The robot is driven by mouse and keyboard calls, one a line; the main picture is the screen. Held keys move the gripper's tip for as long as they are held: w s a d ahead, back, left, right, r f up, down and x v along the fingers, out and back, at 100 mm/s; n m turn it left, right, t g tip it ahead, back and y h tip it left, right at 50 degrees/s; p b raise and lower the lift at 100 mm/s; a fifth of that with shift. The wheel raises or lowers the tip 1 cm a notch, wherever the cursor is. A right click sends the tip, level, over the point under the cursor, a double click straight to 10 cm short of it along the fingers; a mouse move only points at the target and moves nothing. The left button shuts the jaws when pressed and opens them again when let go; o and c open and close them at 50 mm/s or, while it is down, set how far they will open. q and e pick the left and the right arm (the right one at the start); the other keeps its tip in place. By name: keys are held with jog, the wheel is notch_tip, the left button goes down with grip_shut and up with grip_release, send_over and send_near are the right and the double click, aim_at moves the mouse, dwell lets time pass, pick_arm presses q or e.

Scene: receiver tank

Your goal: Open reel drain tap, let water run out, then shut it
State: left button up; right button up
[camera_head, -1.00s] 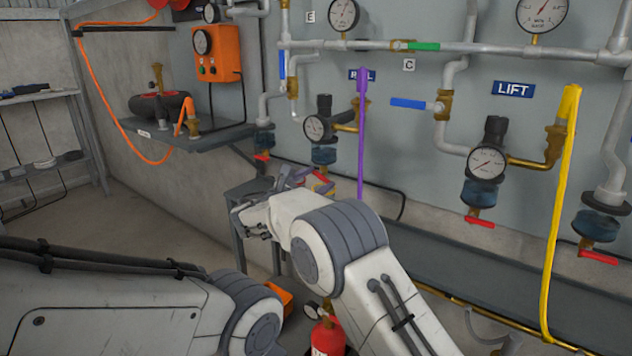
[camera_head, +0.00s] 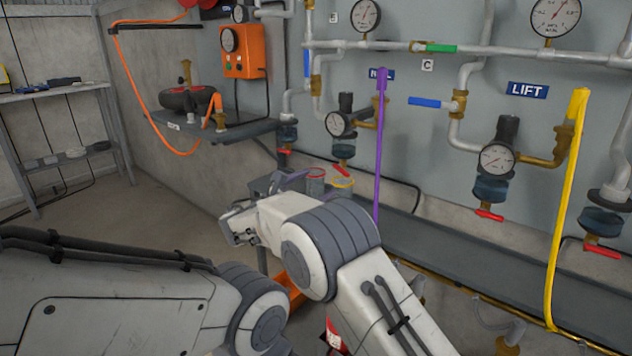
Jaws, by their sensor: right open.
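The REEL sign (camera_head: 380,73) is partly covered by the purple hose. Beside it hangs a filter unit (camera_head: 345,122) with a round gauge and a blue bowl (camera_head: 343,148). A small red tap handle (camera_head: 339,163) shows under that bowl; how it is turned is too small to tell. My right gripper (camera_head: 258,204) is open and empty, below and to the left of this tap, apart from it in the picture. My left arm fills the lower left; its gripper is out of frame.
Two clear jars, one red-rimmed (camera_head: 315,176) and one yellow-rimmed (camera_head: 343,182), stand behind my right arm. The LIFT filter (camera_head: 493,160) has its own red tap (camera_head: 489,215). A purple hose (camera_head: 379,150) and a yellow hose (camera_head: 562,220) hang down. A shelf (camera_head: 215,132) is left.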

jog(key=shift+s+a, duration=0.2)
jog(key=shift+a, duration=0.05)
jog(key=shift+s, duration=0.15)
